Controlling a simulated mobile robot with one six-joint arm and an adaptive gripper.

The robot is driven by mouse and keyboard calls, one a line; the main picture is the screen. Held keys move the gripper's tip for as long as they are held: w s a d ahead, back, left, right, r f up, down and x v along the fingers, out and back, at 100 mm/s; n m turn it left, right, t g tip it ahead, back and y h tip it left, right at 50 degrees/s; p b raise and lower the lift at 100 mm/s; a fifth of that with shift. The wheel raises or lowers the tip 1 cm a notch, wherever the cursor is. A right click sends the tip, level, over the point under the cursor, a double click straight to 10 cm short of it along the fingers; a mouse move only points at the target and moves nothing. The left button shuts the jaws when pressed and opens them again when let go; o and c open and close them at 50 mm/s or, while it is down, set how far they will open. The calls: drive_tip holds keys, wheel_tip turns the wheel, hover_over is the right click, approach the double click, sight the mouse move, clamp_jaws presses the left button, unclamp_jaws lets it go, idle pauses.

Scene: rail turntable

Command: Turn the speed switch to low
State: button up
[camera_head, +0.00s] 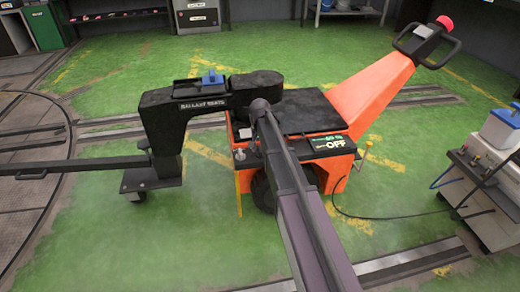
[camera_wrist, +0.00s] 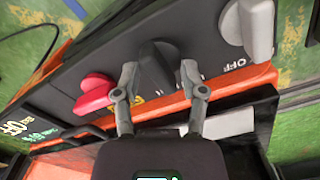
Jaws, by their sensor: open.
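In the wrist view, a control panel (camera_wrist: 205,35) carries a black knob (camera_wrist: 155,58) in the middle, a red knob (camera_wrist: 95,93) to its left and a grey knob (camera_wrist: 247,25) to its right. I cannot read a label that says which knob is the speed switch. My gripper (camera_wrist: 160,72) is open, with one finger on each side of the black knob's near end. I cannot tell whether the fingers touch it.
The panel belongs to an orange tug (camera_head: 372,92) with a display reading OFF (camera_head: 328,144). A black coupling arm (camera_head: 185,105) stands to its left. A grey cabinet (camera_head: 490,165) with a cable is at the right. Green floor is clear at the front left.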

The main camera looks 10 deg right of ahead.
drive_tip(key=m, duration=1.2)
drive_tip(key=shift+m, duration=0.4)
wheel_tip(320, 180, up, 14)
drive_tip(key=p, duration=1.4)
drive_tip(key=s+f+n+b, duration=1.8)
drive_tip(key=s+f+b, duration=0.4)
drive_tip(key=s, duration=0.4)
drive_tip(key=shift+f, duration=0.15)
drive_tip(key=shift+s+a, duration=0.1)
idle(0.5)
wheel_tip(320, 180, up, 22)
drive_tip(key=m+p, duration=0.9)
drive_tip(key=p, duration=1.3)
hover_over(260, 149)
